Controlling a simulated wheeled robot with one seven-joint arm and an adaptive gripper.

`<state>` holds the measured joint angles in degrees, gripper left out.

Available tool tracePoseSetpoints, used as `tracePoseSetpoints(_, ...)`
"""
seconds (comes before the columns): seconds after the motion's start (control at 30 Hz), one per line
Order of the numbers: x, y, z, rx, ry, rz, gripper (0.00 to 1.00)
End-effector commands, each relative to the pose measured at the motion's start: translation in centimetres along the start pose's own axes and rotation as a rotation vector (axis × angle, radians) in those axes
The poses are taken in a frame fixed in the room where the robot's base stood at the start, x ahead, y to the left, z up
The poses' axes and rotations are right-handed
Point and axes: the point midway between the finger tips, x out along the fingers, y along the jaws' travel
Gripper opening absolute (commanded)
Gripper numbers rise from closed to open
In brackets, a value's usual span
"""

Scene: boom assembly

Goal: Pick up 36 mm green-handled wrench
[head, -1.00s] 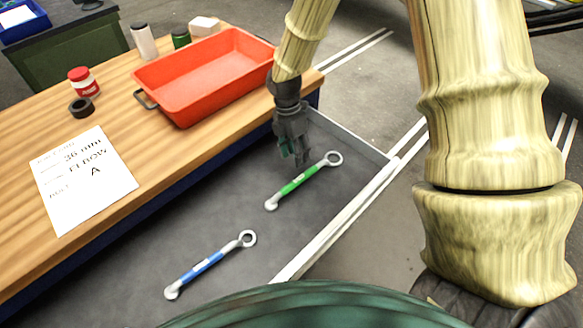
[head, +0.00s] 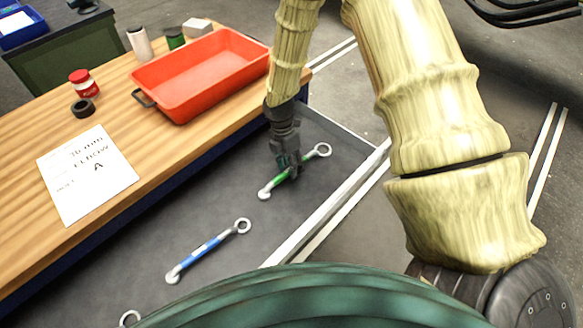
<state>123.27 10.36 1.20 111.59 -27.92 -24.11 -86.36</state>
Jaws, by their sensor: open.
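The green-handled wrench (head: 279,181) lies in the open grey drawer (head: 225,285) below the workbench, its ring end (head: 323,150) toward the upper right. My gripper (head: 290,172) is open and right at the middle of the green handle, pointing down. It hides part of the handle. I cannot tell whether the fingers touch the wrench or straddle it. A blue-handled wrench (head: 205,249) lies apart in the same drawer, nearer the camera. The paper (head: 88,174) on the bench reads "36 mm ELBOW A".
The ring of another tool (head: 130,318) shows at the bottom edge. The drawer's raised pale wall (head: 330,212) runs along its right side. On the wooden bench stand a red tray (head: 205,75), a red-lidded jar (head: 84,84), a black ring (head: 83,108) and several small containers.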

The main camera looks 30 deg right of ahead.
Motion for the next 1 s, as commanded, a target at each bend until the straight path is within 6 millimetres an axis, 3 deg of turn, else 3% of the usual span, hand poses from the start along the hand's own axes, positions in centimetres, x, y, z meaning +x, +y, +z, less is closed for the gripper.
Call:
tracePoseSetpoints(0.27,2.2,0.3,0.1,-0.001,0.000,-0.005,0.44)
tracePoseSetpoints(0.6,2.6,0.3,0.1,-0.001,0.000,-0.004,0.44)
tracePoseSetpoints(0.83,2.6,0.4,0.1,-0.001,0.001,-0.004,0.02)
tracePoseSetpoints(1.0,2.5,0.4,0.1,-0.001,0.000,-0.003,0.00)
